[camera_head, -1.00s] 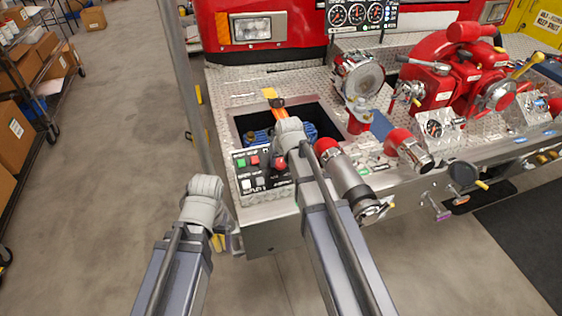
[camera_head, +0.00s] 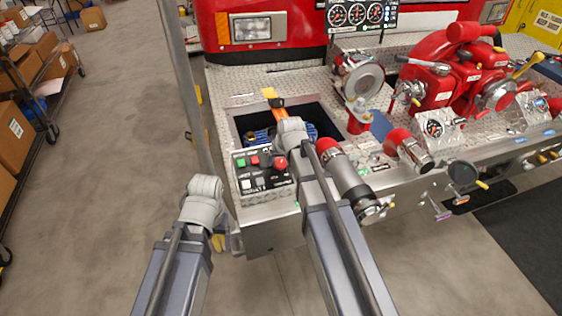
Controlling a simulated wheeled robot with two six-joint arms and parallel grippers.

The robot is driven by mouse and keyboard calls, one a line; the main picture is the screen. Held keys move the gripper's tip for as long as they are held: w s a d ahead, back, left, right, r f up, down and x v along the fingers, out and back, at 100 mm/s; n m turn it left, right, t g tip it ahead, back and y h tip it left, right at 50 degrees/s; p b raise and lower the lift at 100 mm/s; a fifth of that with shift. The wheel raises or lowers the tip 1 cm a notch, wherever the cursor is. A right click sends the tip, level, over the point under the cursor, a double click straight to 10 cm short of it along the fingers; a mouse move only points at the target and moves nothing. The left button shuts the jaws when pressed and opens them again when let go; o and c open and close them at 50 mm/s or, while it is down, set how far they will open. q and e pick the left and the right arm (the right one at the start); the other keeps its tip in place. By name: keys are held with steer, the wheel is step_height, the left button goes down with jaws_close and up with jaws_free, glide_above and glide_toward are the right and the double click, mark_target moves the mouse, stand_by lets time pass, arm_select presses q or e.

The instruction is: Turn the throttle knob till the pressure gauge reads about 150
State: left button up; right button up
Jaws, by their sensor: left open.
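A control panel (camera_head: 262,186) with coloured buttons sits at the left front of the bumper. A red knob (camera_head: 280,162) at its right side, which looks like the throttle knob, shows beside my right arm. My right gripper (camera_head: 290,132) is at the end of the arm over the panel's back right corner; its fingers are hidden, so I cannot tell its state. My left gripper (camera_head: 204,190) is left of the panel, apart from it, open, its fingers mostly hidden by the wrist. A small dial gauge (camera_head: 434,128) stands at the right; its reading is too small to tell.
Three more gauges (camera_head: 356,14) are at the top. An open well (camera_head: 320,114) with a blue machine lies behind the panel. A red-collared pipe (camera_head: 345,176) is just right of my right arm. A vertical pole (camera_head: 185,85) rises behind my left arm.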

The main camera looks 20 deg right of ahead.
steer(key=shift+r, duration=0.1)
steer(key=p+v, duration=0.7)
steer(key=shift+s+r, duration=0.2)
steer(key=shift+r, duration=0.1)
steer(key=shift+f, duration=0.2)
steer(key=b+x, duration=0.7)
steer(key=shift+w+f, duration=0.25)
steer(key=shift+f, duration=0.1)
steer(key=shift+r+n, duration=0.15)
steer(key=shift+n, duration=0.15)
